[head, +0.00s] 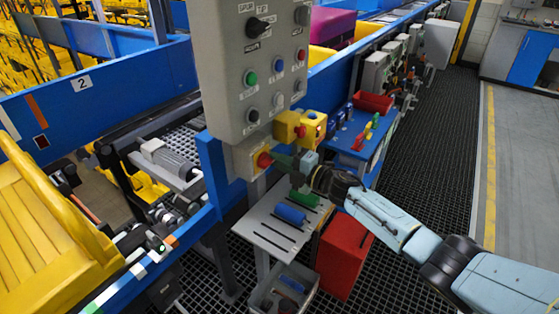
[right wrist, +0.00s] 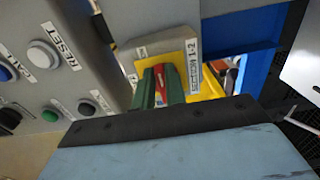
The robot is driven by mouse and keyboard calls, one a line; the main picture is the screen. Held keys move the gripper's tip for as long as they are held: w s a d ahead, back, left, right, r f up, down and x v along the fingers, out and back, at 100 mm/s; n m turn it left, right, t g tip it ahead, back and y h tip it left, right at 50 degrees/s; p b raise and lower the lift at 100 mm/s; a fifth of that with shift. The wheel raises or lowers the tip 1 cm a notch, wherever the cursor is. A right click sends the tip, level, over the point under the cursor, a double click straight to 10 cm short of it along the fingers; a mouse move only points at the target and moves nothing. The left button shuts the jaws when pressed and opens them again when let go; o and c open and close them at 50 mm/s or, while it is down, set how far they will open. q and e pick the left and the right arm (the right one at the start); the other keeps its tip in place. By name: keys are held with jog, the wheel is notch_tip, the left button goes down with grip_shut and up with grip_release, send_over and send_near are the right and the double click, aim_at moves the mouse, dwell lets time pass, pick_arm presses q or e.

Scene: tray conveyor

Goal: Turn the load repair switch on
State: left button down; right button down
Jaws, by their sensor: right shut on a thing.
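A grey box (right wrist: 190,40) carries a yellow plate (head: 262,155) with a red rotary switch (head: 264,160); the right wrist view shows a "SECTION 1-2" label on it. My right gripper (head: 278,161) reaches in from the right. Its green fingers (right wrist: 160,85) are closed around the red switch handle (right wrist: 160,78) in the right wrist view. The grey control panel (head: 227,60) above holds a black selector knob (head: 257,27) and several buttons. I cannot read a load repair label in either view. My left gripper is not in view.
A white shelf (head: 262,237) with a blue cylinder (head: 291,214) and a green one (head: 303,199) lies below my right gripper. A blue conveyor frame (head: 120,72) runs at left; the floor at right is open.

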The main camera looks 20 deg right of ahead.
jog(key=c, duration=1.4)
grip_release()
jog(key=shift+c, duration=0.2)
jog(key=v, duration=1.3)
jog(key=shift+s+d, duration=0.1)
jog(key=s+d+f+m+g+h, duration=0.1)
jog(key=s+d+f+m+h, duration=0.3)
jog(key=f, duration=0.7)
jog(key=s+a+f+m+g+h, duration=0.1)
jog(key=s+f+m+h, duration=0.1)
jog(key=s+f+m, duration=0.65)
jog(key=s+d+f+m+g+h, duration=0.1)
jog(key=s+d+f+m+h, duration=0.2)
jog(key=f, duration=1.1)
jog(key=s+a+f+m+g, duration=0.2)
jog(key=s+f, duration=0.3)
jog(key=s, duration=0.6)
jog(key=s+a+f+m+g+h+b, duration=0.1)
jog(key=s+a+f+m+g, duration=0.2)
jog(key=s, duration=0.9)
jog(key=s+a+f+m+g+h, duration=0.1)
jog(key=s+a+f+g, duration=0.3)
jog(key=s+f, duration=0.5)
jog(key=s+m+g, duration=0.1)
jog(key=s, duration=0.1)
jog(key=shift+s+f+b, duration=0.15)
jog(key=shift+s+b, duration=0.2)
jog(key=shift+s, duration=0.05)
